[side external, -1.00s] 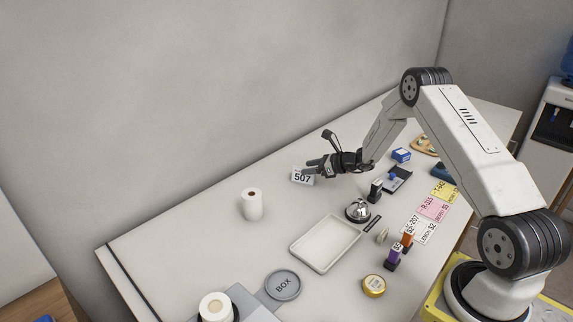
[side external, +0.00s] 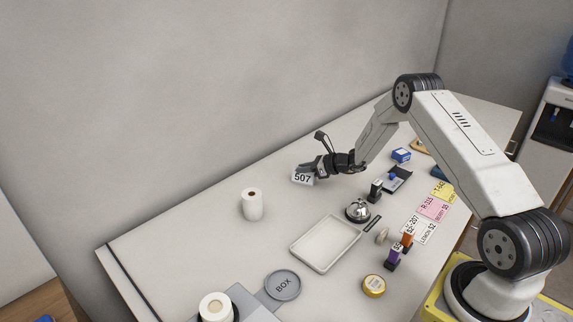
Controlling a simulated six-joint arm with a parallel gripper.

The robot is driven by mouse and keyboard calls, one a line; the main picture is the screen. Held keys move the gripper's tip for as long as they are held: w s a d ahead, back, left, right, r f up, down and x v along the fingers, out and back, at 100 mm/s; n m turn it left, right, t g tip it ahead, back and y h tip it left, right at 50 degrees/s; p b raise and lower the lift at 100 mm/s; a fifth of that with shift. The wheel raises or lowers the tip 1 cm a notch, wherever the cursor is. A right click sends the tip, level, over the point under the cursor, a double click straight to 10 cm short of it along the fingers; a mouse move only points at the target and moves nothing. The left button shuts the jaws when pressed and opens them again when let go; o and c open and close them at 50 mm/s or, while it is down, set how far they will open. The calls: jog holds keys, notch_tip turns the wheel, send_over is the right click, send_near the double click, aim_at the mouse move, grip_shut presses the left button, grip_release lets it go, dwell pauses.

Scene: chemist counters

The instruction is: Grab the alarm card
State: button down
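A white card marked 507 (side external: 302,179) stands tilted on the counter near the wall. No card with the word alarm is legible in this view. My gripper (side external: 306,168) is at the upper edge of the 507 card, with its fingers pointing left. The fingers overlap the card's top in the picture. I cannot tell whether they touch it, or whether they are open or shut.
A silver bell (side external: 358,210), a dark stamp (side external: 375,190) and a white tray (side external: 300,254) are on the counter (side external: 195,240). A paper roll (side external: 252,204) stands left of the card. Pink (side external: 433,209) and yellow (side external: 442,189) labels lie at the right. The wall is close behind.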

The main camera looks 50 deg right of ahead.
jog(key=shift+r, duration=0.15)
dwell(0.5)
jog(key=shift+r, duration=0.85)
jog(key=s+a+r, duration=0.4)
jog(key=s+r, duration=0.7)
jog(key=s, duration=0.2)
jog(key=shift+s, duration=0.2)
jog(key=shift+a, duration=0.1)
